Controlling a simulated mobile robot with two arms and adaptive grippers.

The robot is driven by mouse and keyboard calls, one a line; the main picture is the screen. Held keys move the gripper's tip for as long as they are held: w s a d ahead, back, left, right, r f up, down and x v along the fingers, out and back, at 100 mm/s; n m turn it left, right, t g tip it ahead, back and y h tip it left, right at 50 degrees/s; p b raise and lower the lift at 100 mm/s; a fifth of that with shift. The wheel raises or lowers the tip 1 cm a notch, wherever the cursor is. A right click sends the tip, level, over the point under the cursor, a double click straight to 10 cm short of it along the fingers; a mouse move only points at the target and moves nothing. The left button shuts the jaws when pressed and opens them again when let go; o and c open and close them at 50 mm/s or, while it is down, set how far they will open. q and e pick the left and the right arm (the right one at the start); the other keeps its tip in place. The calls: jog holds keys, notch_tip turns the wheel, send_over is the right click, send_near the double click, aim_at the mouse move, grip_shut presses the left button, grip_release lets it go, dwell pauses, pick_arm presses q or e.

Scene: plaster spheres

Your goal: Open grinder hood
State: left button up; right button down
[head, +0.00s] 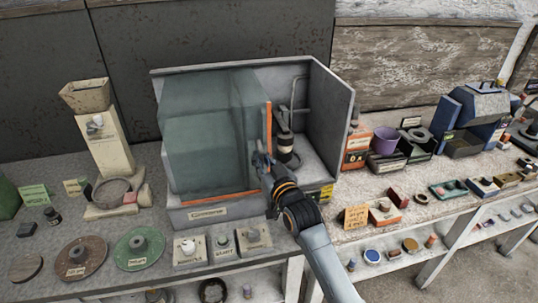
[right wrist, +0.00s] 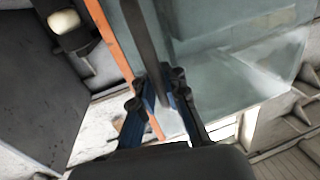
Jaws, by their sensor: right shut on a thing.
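The grinder (head: 240,201) is a grey box housing on the bench, with a label on its front. Its hood (head: 205,130) is clear greenish glass with orange edging, covering the left and middle of the housing. The right part is uncovered and shows a dark spindle unit (head: 284,145). My right gripper (head: 262,163) is at the hood's right edge, shut on the dark upright handle bar (right wrist: 146,40). The right wrist view shows the fingers on both sides of the bar, beside the orange edge (right wrist: 110,42). My left gripper is out of view.
Three control boxes (head: 222,244) stand in front of the grinder. Left of them lie a green disc (head: 139,248) and a brown disc (head: 81,257). A purple pot (head: 385,140) and small boxes stand to the right. A grey side wall (head: 331,120) bounds the grinder's right.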

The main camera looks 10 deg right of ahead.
jog(key=shift+s+a+f, duration=0.1)
jog(key=shift+a+f, duration=0.2)
jog(key=shift+a, duration=0.65)
jog(key=c, duration=1.5)
grip_release()
jog(key=shift+s+d, duration=0.1)
jog(key=shift+d, duration=0.1)
jog(key=shift+c, duration=0.2)
jog(key=shift+o, duration=0.8)
jog(key=shift+r, duration=0.1)
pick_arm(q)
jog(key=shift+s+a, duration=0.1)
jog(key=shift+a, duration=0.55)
pick_arm(e)
jog(key=shift+s+r, duration=0.1)
jog(key=shift+r, duration=0.05)
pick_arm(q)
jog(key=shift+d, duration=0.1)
pick_arm(e)
jog(key=v, duration=1.2)
